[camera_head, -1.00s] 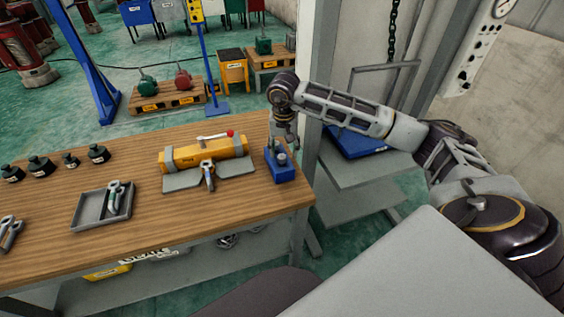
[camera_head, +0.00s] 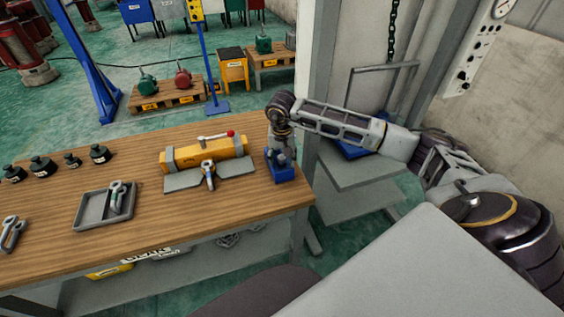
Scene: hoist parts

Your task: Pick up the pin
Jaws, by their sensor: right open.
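The pin is hard to make out; a small grey upright part (camera_head: 281,160) shows at the top of the blue block (camera_head: 283,175) near the table's right end, and it may be the pin. My right gripper (camera_head: 282,151) points down right over the blue block, open, with its fingers around or just in front of the small part; I cannot tell whether they touch it. The fingers partly hide the block's top. My left gripper is not in view.
The wooden table (camera_head: 130,210) also holds a yellow hoist body (camera_head: 205,152) with a red-tipped lever, a grey tray (camera_head: 92,222) with a shackle, and several black weights (camera_head: 42,167) at the left.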

